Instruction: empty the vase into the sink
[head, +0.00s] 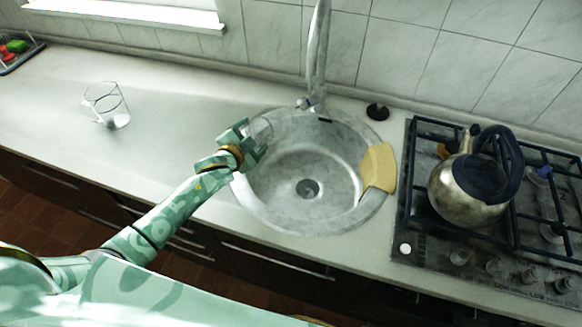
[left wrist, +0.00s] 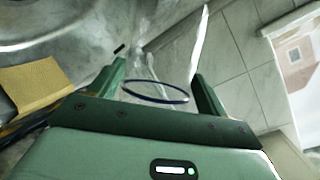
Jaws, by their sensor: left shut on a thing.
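My left gripper (head: 252,143) is at the left rim of the round metal sink (head: 345,207). It is shut on a clear glass vessel (head: 262,129), which I take to be the vase. In the left wrist view the vase's dark blue rim ring (left wrist: 156,99) shows between the two fingers. The clear glass makes its contents and exact tilt hard to tell. The sink basin is open, with a dark drain at its bottom. My right gripper is in neither view.
A clear glass (head: 106,103) stands on the counter at the left. A tan cloth (head: 378,167) lies over the sink's right rim. The tall faucet (head: 317,50) rises behind the basin. A kettle (head: 465,190) sits on the gas hob at the right.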

